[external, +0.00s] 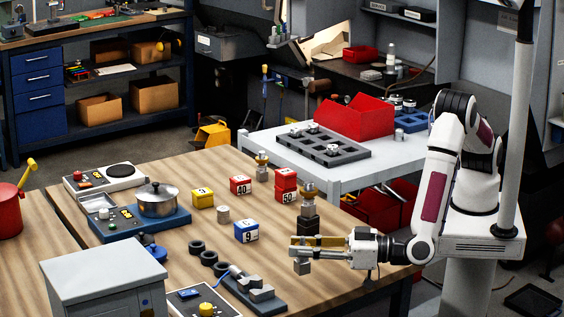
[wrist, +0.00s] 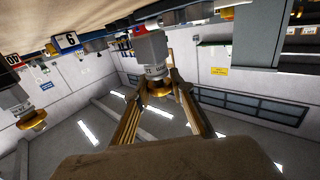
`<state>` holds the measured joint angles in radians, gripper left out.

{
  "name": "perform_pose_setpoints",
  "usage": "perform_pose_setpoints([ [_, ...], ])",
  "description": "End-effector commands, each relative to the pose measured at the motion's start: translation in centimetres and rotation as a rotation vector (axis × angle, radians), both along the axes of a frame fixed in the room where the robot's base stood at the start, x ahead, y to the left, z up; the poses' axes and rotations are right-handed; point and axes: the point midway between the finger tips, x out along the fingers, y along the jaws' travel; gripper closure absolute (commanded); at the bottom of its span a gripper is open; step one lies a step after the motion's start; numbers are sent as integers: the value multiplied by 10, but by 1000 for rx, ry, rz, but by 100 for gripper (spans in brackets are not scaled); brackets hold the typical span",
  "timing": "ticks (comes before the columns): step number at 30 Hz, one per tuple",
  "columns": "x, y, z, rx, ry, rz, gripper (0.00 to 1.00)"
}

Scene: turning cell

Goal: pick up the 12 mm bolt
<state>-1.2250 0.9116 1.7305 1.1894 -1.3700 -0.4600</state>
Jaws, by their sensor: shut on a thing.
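In the external view my gripper (external: 301,249) is level above the front right of the wooden table, its fingers pointing left. A small grey block-shaped part (external: 302,267) shows just under its fingertips. In the wrist view my gripper (wrist: 155,88) is shut on a grey bolt-like piece (wrist: 151,53) with a brass-coloured collar between the fingers. A similar grey-and-brass piece (wrist: 17,103) shows at the left of the wrist view. The fingers hide part of the held piece.
Blue box 9 (external: 246,232), red boxes (external: 286,180), black rings (external: 209,258) and a grey fixture (external: 256,290) are nearby. A pot (external: 157,201) stands farther left.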

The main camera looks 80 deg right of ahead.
Motion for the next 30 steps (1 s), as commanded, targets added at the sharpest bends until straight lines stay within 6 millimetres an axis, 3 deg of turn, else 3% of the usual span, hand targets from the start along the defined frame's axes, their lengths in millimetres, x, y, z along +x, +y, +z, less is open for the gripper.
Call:
perform_pose_setpoints([
  [6, 0, 0, 31, 4, -4, -1, 100],
  [15, 0, 0, 56, 1, -2, -1, 100],
  [30, 0, 0, 60, 1, -2, -1, 100],
])
